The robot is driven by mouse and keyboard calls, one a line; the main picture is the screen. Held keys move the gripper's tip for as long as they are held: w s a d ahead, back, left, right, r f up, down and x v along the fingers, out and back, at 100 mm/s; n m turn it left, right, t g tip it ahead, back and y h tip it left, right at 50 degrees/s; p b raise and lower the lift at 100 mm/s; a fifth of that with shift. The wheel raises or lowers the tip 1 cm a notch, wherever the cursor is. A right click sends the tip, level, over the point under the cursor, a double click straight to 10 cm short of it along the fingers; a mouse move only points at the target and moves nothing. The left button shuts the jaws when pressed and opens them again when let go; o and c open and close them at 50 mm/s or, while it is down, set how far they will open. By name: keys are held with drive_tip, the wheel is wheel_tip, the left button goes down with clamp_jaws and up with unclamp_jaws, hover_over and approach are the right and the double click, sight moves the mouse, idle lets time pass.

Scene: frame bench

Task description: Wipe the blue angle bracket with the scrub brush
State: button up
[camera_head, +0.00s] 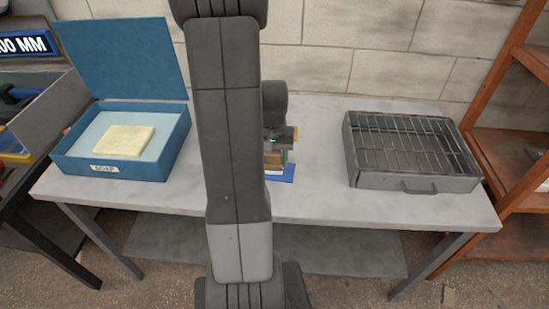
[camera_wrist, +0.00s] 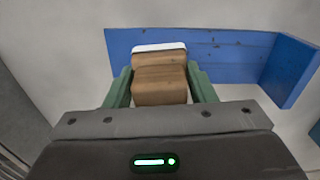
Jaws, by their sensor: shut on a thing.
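The scrub brush (camera_wrist: 160,85) has a brown wooden body and a white strip along its far edge. My gripper (camera_wrist: 160,72) is shut on it, with a green finger on either side. The blue angle bracket (camera_wrist: 222,50) lies on the bench beyond and under the brush, its raised flange at the right in the wrist view. The brush's white edge overlaps the bracket's left part in that view; I cannot tell if they touch. In the head view the bracket (camera_head: 286,176) shows beside my arm, which hides part of it, and the brush (camera_head: 271,159) is just above it.
A blue open-lidded box (camera_head: 117,170) with a pale yellow block (camera_head: 125,141) stands at the bench's left. A grey metal tray with a wire rack (camera_head: 412,181) stands at the right. The grey bench (camera_head: 325,190) is clear between bracket and tray. A wooden shelf (camera_head: 500,150) stands far right.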

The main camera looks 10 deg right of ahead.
sight(274, 152)
wheel_tip(274, 152, up, 4)
drive_tip(key=shift+s+d+f+p, duration=0.1)
drive_tip(key=shift+d+f+p, duration=0.1)
drive_tip(key=shift+p, duration=0.75)
drive_tip(key=shift+a+r+p, duration=0.15)
drive_tip(key=shift+r+p, duration=0.4)
drive_tip(key=shift+r, duration=0.15)
drive_tip(key=shift+r+p, duration=1.15)
drive_tip(key=shift+r, duration=0.35)
drive_tip(key=shift+a, duration=0.1)
